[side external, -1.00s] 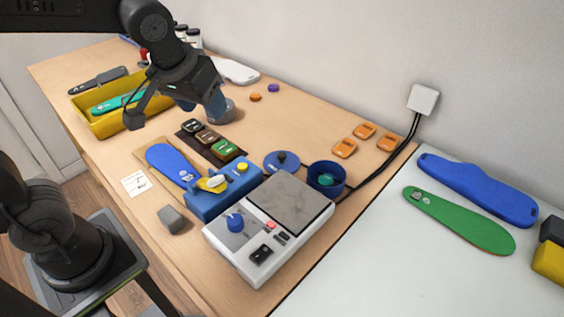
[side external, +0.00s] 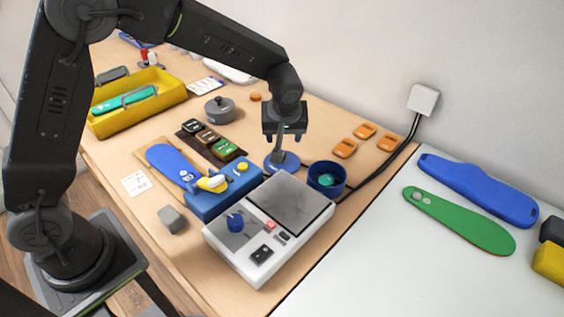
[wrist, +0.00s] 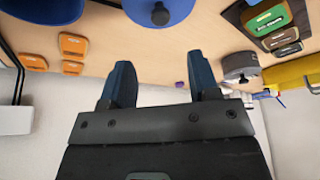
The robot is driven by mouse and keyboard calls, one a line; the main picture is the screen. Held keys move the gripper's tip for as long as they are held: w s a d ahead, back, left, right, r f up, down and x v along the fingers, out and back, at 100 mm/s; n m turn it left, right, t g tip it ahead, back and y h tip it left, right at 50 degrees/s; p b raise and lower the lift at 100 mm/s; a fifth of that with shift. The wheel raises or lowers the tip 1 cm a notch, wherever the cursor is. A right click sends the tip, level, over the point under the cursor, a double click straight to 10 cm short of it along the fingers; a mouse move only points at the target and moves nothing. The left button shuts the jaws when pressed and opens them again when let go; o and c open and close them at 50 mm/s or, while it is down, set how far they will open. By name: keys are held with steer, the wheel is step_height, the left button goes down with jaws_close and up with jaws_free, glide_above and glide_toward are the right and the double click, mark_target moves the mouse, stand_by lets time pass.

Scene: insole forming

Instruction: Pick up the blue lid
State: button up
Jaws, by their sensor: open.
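The blue lid (side external: 290,165) is a flat round disc lying on the wooden bench. It lies between the blue block and the blue cup, and my gripper partly covers it in the side view. In the wrist view the lid (wrist: 178,10) is cut off by the top edge, and its dark round knob shows. My gripper (side external: 284,137) hangs over the lid, apparently above it. In the wrist view its two fingers (wrist: 159,62) are spread apart with nothing between them, and the lid lies beyond the tips.
The blue cup (side external: 326,183) holds something teal, right of the lid. A white machine (side external: 262,253) with a grey plate stands in front. A blue block (side external: 222,192) is left. Several orange pieces (side external: 344,148) lie at the back right; a grey lidded pot (side external: 219,110) stands further left.

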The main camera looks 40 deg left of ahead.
steer(key=x, duration=0.2)
steer(key=shift+w+a+f, duration=0.1)
steer(key=shift+a+f, duration=0.05)
steer(key=shift+f, duration=0.25)
steer(key=f, duration=0.4)
steer(key=shift+a+f, duration=0.1)
steer(key=shift+a, duration=0.15)
steer(key=shift+w+a+f, duration=0.15)
steer(key=shift+w+f, duration=0.1)
steer(key=shift+f, duration=0.25)
steer(key=shift+c, duration=0.4)
steer(key=c, duration=0.9)
steer(key=shift+r, duration=0.15)
steer(key=shift+c, duration=0.2)
